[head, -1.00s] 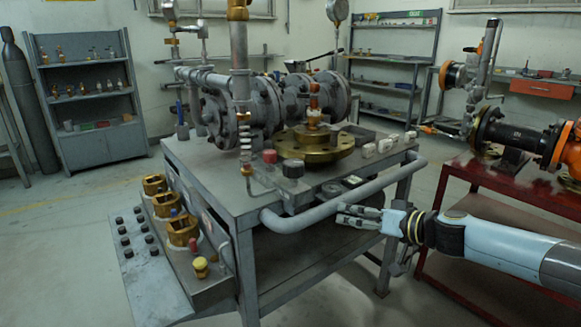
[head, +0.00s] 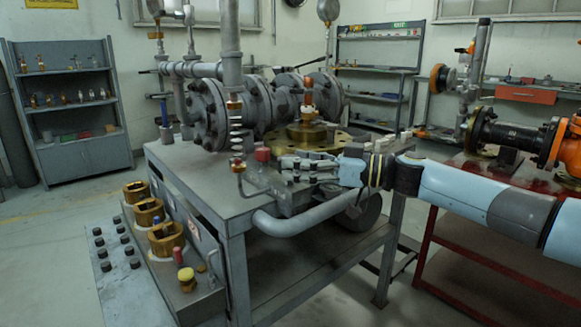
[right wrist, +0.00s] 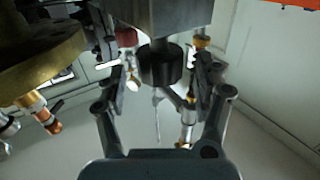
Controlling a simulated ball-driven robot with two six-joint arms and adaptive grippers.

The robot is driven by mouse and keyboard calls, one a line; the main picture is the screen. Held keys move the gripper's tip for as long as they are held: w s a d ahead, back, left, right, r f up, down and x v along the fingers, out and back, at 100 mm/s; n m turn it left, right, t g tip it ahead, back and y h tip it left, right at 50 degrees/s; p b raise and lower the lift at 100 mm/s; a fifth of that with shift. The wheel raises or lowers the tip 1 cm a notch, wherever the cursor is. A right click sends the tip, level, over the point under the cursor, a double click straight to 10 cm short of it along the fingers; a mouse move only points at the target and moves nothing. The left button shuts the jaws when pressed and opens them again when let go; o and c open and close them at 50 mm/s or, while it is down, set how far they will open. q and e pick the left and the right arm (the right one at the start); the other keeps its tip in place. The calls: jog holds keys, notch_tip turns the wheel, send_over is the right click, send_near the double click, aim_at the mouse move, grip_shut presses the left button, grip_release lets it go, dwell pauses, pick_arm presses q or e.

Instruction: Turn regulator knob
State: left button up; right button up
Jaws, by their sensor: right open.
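The black round knob (right wrist: 160,66) is on a grey block (right wrist: 155,22), seen in the right wrist view. It is between the spread fingers of my right gripper (right wrist: 164,80), with visible space on both sides. In the head view, my right gripper (head: 286,168) is over the front edge of the bench, just right of the red knob (head: 263,154). Its fingers cover the black knob's spot there. The red knob also shows behind the left finger in the right wrist view (right wrist: 126,37). My left gripper is in neither view.
Large flanged valve pipework (head: 230,108) and a brass flange (head: 304,136) stand on the grey bench (head: 195,185) behind the gripper. A thick grey rail (head: 290,224) runs below it. A red bench (head: 480,205) is at right.

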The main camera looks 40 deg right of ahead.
jog(key=shift+x, duration=1)
jog(key=shift+c, duration=0.4)
jog(key=c, duration=1.1)
